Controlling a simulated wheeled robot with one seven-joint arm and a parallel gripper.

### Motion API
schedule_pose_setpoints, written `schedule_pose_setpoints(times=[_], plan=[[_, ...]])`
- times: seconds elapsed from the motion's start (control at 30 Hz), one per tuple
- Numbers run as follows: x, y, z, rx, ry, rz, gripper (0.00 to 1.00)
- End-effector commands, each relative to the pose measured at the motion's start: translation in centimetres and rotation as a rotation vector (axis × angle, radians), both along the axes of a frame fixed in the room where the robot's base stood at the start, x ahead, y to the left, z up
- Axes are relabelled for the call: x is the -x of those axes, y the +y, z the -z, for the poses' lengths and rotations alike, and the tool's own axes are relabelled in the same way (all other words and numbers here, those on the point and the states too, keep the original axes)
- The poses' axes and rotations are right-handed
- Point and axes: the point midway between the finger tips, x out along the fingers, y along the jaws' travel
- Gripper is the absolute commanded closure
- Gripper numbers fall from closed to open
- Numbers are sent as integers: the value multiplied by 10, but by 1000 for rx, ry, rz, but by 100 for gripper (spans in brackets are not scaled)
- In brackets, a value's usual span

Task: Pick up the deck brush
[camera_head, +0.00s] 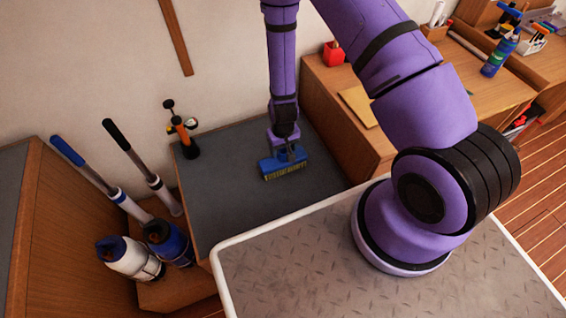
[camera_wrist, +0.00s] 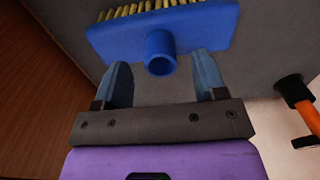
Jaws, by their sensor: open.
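The deck brush (camera_head: 283,163) is a blue block with yellow bristles and lies on the dark grey counter top. In the wrist view the brush (camera_wrist: 200,29) shows its blue block, its bristles at the top and a round blue socket facing my gripper. My gripper (camera_wrist: 164,82) is open, with one finger on each side of the socket. I cannot tell whether either finger touches it. In the head view my gripper (camera_head: 287,148) comes down from above right at the brush and partly hides it.
A black and orange tool (camera_head: 181,132) stands on the counter (camera_head: 228,195) left of the brush. Two long-handled poles (camera_head: 115,192) and two bottles (camera_head: 130,258) stand in a lower recess at left. A wooden desk (camera_head: 325,92) rises at right. The counter's front area is clear.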

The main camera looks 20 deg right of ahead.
Motion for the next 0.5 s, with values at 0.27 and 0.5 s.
schedule_pose_setpoints(times=[0.27, 0.5], plan=[[0, 1, 29, 0, 1, 2, 35], [0, 1, 30, 0, 0, 1, 35]])
